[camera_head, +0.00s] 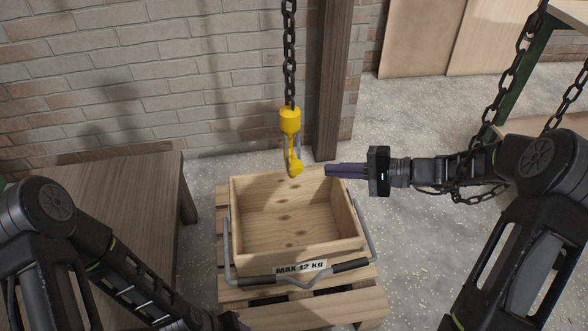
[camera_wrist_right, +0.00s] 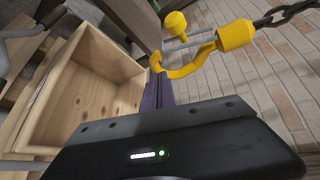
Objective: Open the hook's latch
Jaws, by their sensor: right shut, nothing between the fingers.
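The yellow hook (camera_head: 290,121) hangs on a dark chain above the wooden crate. Its curved body (camera_wrist_right: 188,68) shows in the right wrist view. A thin grey latch (camera_wrist_right: 190,43) lies across the hook's mouth, from near the shank to near the tip. A yellow knob (camera_wrist_right: 176,24) stands beside the latch; how it joins is unclear. My right gripper (camera_head: 328,170) comes in from the right with its purple fingers shut and empty. In the head view its fingertips are just right of the hook's lower end, apart from it.
The open, empty wooden crate (camera_head: 240,222) with metal handles stands on a pallet (camera_head: 350,309) below the hook. A wooden table (camera_head: 145,195) is at left. A post (camera_head: 333,80) and brick wall stand behind. More chains (camera_head: 513,62) hang at right near a green frame.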

